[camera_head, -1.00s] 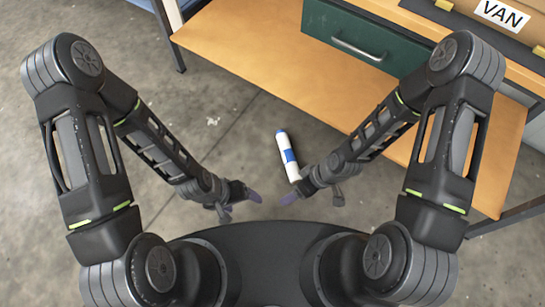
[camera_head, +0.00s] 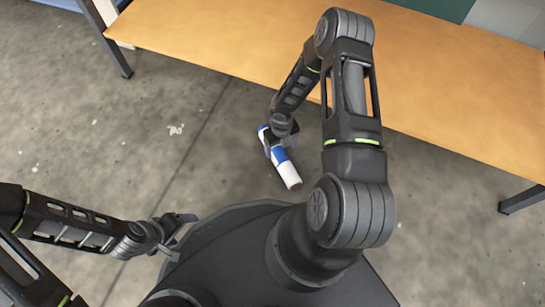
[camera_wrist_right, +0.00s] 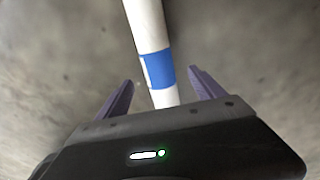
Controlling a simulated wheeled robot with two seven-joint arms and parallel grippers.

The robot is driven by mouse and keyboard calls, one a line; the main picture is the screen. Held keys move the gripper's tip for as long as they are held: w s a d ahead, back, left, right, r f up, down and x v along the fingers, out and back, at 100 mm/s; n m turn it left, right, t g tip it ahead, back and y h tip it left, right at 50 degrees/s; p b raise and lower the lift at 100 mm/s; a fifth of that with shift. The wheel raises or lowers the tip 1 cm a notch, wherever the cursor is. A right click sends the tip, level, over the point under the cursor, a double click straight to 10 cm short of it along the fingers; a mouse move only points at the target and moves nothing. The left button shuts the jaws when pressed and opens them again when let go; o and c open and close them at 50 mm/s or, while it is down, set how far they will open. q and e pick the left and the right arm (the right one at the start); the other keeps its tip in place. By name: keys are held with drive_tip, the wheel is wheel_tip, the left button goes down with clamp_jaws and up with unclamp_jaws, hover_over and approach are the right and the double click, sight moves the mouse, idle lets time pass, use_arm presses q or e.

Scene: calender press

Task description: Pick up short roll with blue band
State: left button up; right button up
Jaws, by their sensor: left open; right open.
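A short white roll with a blue band (camera_head: 286,170) lies in the head view below the front of the wooden bench, partly hidden by my right gripper (camera_head: 277,146). My right gripper is over the roll, with its fingers around the blue part. My left gripper (camera_head: 183,232) is open and empty at the lower left, away from the roll.
The wooden bench (camera_head: 220,45) with dark metal legs stands behind my right arm. A green panel (camera_head: 440,8) shows at its back. The grey concrete floor (camera_head: 130,140) to the left is clear.

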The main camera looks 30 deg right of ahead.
sight(280, 154)
drive_tip(key=shift+f, duration=0.1)
drive_tip(key=shift+f+b, duration=0.65)
drive_tip(key=shift+f, duration=0.55)
wheel_tip(280, 154, down, 5)
drive_tip(key=b, duration=0.3)
drive_tip(key=shift+a+r, duration=0.1)
drive_tip(key=shift+r, duration=0.05)
drive_tip(key=shift+f+b, duration=0.25)
drive_tip(key=shift+b, duration=0.05)
drive_tip(key=shift+c, duration=0.2)
clamp_jaws()
